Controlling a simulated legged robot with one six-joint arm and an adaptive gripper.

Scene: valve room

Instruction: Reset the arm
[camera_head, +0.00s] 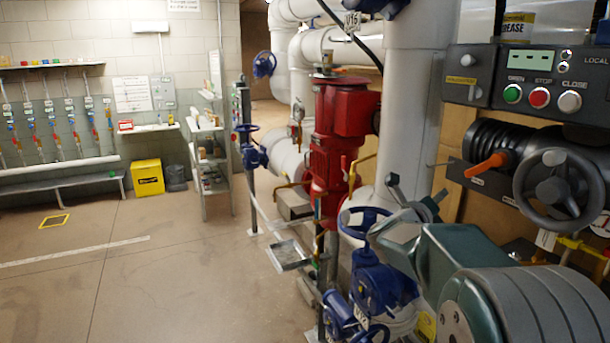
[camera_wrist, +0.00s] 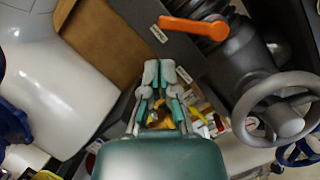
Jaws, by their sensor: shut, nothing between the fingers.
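My gripper (camera_head: 418,203) is at the end of my green arm in the head view, in front of the large white vertical pipe (camera_head: 415,100) and left of the grey handwheel (camera_head: 558,190). In the wrist view my gripper (camera_wrist: 159,72) points up the picture, its two fingers together and empty. The orange lever (camera_wrist: 194,27) lies beyond the fingertips, up and to the right, apart from them. The grey handwheel (camera_wrist: 284,112) is to the right of the fingers. My gripper does not visibly touch anything.
A control box (camera_head: 525,78) with green, red and grey buttons is at upper right. A red valve body (camera_head: 335,140) and blue handwheel valves (camera_head: 375,280) stand left of my arm. A yellow bin (camera_head: 148,178) is by the back wall. The floor at left is open.

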